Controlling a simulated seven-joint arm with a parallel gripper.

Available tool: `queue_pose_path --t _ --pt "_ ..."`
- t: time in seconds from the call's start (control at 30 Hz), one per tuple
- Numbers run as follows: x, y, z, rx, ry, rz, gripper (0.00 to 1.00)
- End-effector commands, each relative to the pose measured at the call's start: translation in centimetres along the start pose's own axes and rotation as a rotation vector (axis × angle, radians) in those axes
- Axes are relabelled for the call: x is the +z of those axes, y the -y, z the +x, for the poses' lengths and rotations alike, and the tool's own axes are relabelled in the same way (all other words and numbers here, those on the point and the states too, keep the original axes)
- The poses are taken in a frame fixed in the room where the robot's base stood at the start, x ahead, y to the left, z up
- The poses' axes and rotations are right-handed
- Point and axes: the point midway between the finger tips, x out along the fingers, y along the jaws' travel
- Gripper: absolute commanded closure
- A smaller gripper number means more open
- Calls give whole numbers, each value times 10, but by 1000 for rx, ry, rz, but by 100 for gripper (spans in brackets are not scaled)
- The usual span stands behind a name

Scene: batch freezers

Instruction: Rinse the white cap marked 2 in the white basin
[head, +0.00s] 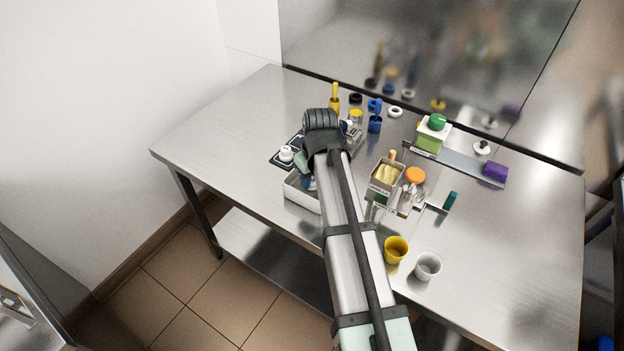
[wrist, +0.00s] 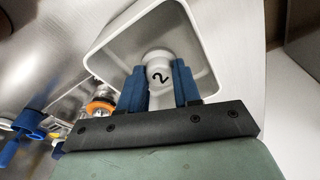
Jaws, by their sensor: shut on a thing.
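The white cap marked 2 (wrist: 159,73) is between the blue fingers of my gripper (wrist: 161,86) in the wrist view, with its black number facing the camera. The white basin (wrist: 203,38) is behind the cap, and the cap lies across its opening. How deep the cap sits in the basin is not clear. In the head view the white basin (head: 299,195) is at the table's front left, partly covered by my arm. My gripper (head: 309,183) shows only in part there, over the basin, and the held cap is hidden.
Another white cap (head: 286,153) stands on a dark mat (head: 277,162) behind the basin. A box of yellow items (head: 385,190), a yellow cup (head: 396,250) and a white cup (head: 428,267) are right of my arm. The table's left end (head: 220,125) is clear.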

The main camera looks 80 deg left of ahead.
Motion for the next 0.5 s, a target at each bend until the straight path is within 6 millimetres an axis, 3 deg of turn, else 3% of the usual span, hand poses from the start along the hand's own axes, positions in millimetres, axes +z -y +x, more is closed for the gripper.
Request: queue_pose_path --t 0.5 --pt "-5 0 -29 0 0 0 97"
